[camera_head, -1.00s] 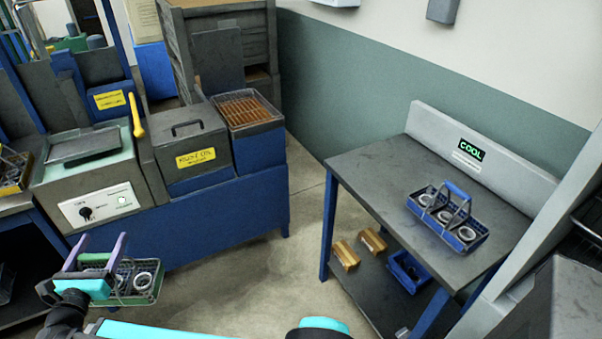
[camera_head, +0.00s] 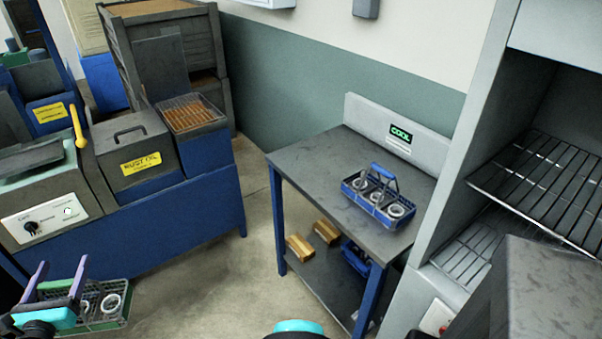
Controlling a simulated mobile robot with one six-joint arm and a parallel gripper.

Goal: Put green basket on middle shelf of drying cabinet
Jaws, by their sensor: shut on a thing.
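The green basket (camera_head: 106,322) hangs at the lower left of the head view, with metal rings (camera_head: 110,303) inside it. My gripper (camera_head: 62,290) is shut on the basket at its handle and holds it level above the floor; the exact grip is partly hidden by the jaws. The drying cabinet (camera_head: 482,95) stands open at the right, with wire shelves. One wire shelf (camera_head: 550,175) is empty where it shows, and another wire rack (camera_head: 470,250) lies below it. The cabinet's right side is cut off, and a dark grey block hides part of the lower rack.
A table (camera_head: 305,160) with a "COOL" sign (camera_head: 401,134) carries a blue basket (camera_head: 378,195) of rings. Wooden blocks (camera_head: 300,247) lie on its lower shelf. A blue bench with a rust oil box (camera_head: 135,150) stands at left. The floor (camera_head: 225,285) between is clear.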

